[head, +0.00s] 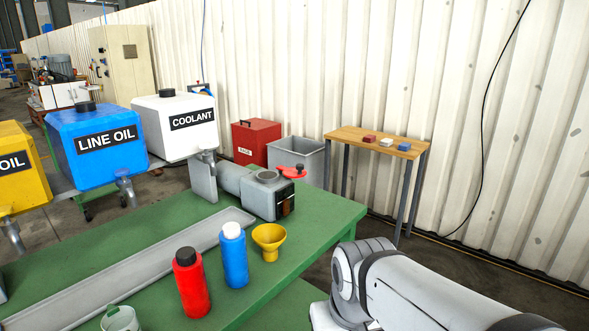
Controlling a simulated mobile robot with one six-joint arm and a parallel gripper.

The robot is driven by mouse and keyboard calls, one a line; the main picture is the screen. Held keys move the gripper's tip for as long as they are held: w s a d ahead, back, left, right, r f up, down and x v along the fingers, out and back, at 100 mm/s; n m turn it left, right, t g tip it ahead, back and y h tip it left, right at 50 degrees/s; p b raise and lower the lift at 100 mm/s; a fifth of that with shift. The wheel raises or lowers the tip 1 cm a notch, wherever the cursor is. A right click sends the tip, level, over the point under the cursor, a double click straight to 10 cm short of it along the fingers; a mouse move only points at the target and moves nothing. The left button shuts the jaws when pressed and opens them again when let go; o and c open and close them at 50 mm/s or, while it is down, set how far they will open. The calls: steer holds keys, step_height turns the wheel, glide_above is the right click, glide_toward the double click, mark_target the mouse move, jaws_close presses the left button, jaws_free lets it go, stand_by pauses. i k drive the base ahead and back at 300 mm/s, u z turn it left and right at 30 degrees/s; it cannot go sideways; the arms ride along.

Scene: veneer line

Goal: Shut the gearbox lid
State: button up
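The gearbox (268,200) is a grey block with a thick grey cylinder on its left side, at the far right end of the green bench. A round filler opening (267,176) shows on its top. The red lid (289,172), with a dark knob, sits to the right of the opening, swung aside and not over it. A small dark and brown window is on the gearbox's right face. My arm reaches in at the lower right, but my gripper is out of view.
On the green bench (325,213) stand a yellow funnel (269,240), a blue bottle (234,262), a red bottle (190,285), a grey mug (120,319) and a long grey tray (100,290). Behind are oil and coolant tanks, a red RAGS bin (257,143) and a wooden side table (350,134).

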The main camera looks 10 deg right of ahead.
mark_target(297, 172)
steer(key=z, duration=0.15)
steer(key=k, duration=1)
steer(key=z, duration=0.65)
steer(key=i, duration=1.45)
steer(key=u, duration=0.45)
steer(key=i, duration=0.45)
steer(key=u, duration=0.45)
